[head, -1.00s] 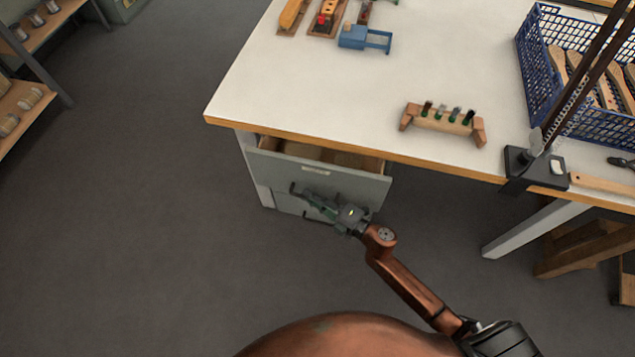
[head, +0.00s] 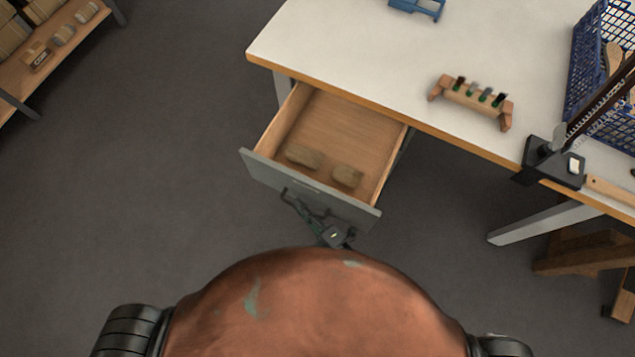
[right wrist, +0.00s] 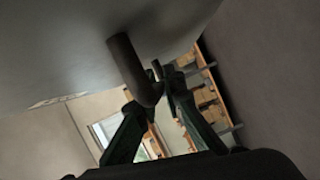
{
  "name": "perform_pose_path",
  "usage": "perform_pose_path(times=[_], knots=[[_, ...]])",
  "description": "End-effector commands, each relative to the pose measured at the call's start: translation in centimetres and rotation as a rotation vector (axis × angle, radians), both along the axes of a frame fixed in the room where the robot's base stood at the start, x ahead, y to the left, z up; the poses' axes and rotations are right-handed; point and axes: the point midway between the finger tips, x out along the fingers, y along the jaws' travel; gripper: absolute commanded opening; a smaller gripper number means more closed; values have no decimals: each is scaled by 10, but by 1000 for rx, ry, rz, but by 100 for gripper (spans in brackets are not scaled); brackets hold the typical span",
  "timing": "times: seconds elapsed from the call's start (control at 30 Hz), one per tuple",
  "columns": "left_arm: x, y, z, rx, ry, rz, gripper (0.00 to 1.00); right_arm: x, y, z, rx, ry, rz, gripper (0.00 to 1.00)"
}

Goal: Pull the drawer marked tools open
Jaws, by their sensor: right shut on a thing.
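The drawer (head: 340,128) under the white workbench stands pulled well out, its wooden inside showing. Two brownish bundles (head: 304,156) lie in it near the front. Its grey front (head: 272,174) carries a pale label, too small to read here. My right gripper (head: 295,202) is at the drawer front and shut on its dark bar handle. In the right wrist view the handle (right wrist: 133,68) runs from the grey front down to the fingers (right wrist: 160,85). My left gripper is not in view.
The white workbench (head: 370,55) holds a small wooden rack (head: 472,100), a blue crate (head: 580,75) and a dark clamp-like stand (head: 550,163). A shelf (head: 60,60) stands at the upper left. The floor left of the drawer is clear.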

Motion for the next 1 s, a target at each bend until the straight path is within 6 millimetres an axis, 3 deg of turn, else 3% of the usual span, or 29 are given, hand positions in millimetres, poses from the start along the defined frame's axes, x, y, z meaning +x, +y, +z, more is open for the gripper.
perform_pose_path(times=[0.2,0.57,0.6,0.8,1.0], knots=[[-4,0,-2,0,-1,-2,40,-12,12,0,0,1,19,0],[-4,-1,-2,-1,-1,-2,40,-13,12,-1,0,1,21,0],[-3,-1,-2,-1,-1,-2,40,-13,12,-1,-1,1,20,12],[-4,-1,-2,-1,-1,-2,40,-12,12,-1,0,1,19,25],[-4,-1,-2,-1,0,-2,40,-12,12,0,0,1,19,27]])
